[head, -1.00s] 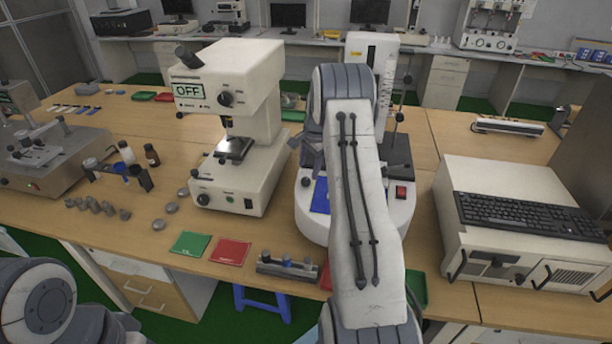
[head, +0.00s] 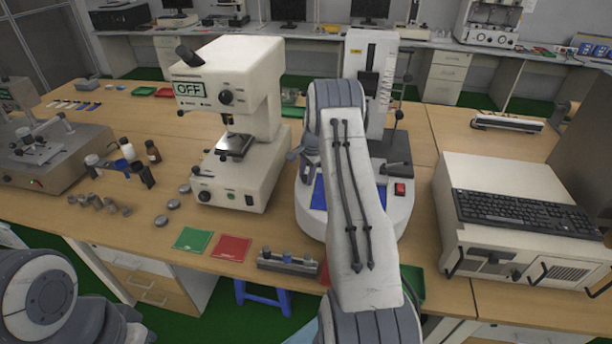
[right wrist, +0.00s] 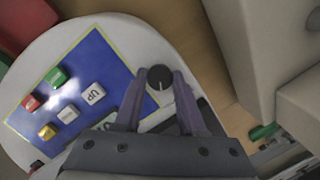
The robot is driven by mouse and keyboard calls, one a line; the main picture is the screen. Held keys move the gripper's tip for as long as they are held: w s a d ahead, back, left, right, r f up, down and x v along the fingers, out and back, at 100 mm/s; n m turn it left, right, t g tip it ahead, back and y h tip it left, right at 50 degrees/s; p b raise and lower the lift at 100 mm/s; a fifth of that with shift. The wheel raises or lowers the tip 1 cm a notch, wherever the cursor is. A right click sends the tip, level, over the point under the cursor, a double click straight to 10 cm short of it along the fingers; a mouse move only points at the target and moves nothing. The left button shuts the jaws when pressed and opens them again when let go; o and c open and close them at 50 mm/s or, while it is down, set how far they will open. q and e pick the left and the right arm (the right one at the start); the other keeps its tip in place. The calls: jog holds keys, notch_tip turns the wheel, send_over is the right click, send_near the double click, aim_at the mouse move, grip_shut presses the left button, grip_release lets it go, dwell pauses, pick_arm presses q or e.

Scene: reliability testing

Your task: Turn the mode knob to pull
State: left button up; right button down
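The mode knob (right wrist: 160,84) is a dark round knob with a short white pointer line. It sits on the white rounded base (right wrist: 135,30) of a tester, beside a blue key panel (right wrist: 75,85). My right gripper (right wrist: 161,74) has its two fingers apart, one on each side of the knob. I cannot tell whether they touch it. In the head view the tester's column (head: 357,60) stands behind my right arm, which hides the knob. Part of my right gripper (head: 296,155) shows left of the arm. The knob's labels are not readable. My left gripper is out of view.
A white microscope-like machine (head: 230,80) marked OFF stands left of the tester. A cream case (head: 480,190) with a black keyboard (head: 525,212) stands on the right. A small metal block (head: 288,263) and green (head: 193,240) and red (head: 231,248) mats lie in front.

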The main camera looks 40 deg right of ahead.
jog(key=shift+n, duration=0.4)
jog(key=shift+n+g+b, duration=0.3)
jog(key=shift+n+b, duration=0.3)
jog(key=shift+n, duration=0.4)
jog(key=n, duration=0.2)
jog(key=shift+w+n+g+b, duration=0.1)
jog(key=shift+n+g+b, duration=0.2)
jog(key=n+g+h+b, duration=0.1)
jog(key=n, duration=0.5)
jog(key=c, duration=0.5)
grip_release()
jog(key=shift+r, duration=0.15)
